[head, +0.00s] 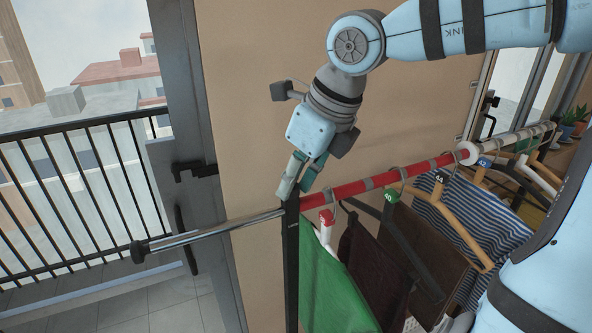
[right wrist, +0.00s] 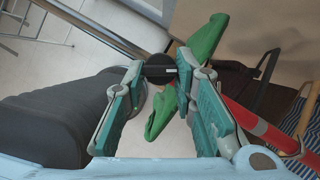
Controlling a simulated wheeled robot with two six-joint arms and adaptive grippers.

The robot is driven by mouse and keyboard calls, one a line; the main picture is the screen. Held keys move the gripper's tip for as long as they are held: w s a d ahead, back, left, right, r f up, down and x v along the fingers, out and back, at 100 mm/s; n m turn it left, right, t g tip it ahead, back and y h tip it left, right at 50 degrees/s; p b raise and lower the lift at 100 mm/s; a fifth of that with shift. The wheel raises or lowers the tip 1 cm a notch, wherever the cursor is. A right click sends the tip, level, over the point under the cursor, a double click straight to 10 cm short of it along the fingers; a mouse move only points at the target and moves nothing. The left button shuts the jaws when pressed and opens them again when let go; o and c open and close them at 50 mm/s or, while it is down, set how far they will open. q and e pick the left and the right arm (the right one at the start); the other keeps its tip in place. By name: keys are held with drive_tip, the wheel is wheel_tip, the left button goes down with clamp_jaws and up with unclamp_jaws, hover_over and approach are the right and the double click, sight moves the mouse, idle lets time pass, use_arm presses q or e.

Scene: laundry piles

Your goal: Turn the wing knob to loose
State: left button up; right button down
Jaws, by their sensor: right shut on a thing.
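The wing knob (right wrist: 157,71) shows in the right wrist view as a small black cap with a white line on it, between the two fingertips of my right gripper (right wrist: 160,66). The fingers, with green pads, are closed on it from both sides. In the head view my right gripper (head: 298,181) points down at the top of a black post (head: 291,262), where the chrome rod (head: 215,228) meets the red rail (head: 375,182); the fingers hide the knob there. My left gripper is not in view.
Several garments hang right of the post: a green cloth (head: 328,283) closest to it, dark ones and a striped one (head: 495,215) beyond. Hangers carry numbered tags. A balcony railing (head: 75,190) stands at the left. The floor under the chrome rod is free.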

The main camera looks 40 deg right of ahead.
idle(0.4)
drive_tip(key=c, duration=1.3)
unclamp_jaws()
drive_tip(key=shift+d, duration=0.1)
drive_tip(key=shift+r, duration=0.15)
drive_tip(key=s+d, duration=0.1)
drive_tip(key=s, duration=0.3)
drive_tip(key=s+d, duration=0.1)
drive_tip(key=s, duration=0.7)
drive_tip(key=shift+s+d+r, duration=0.1)
drive_tip(key=shift+d+r, duration=0.2)
drive_tip(key=shift+d, duration=0.1)
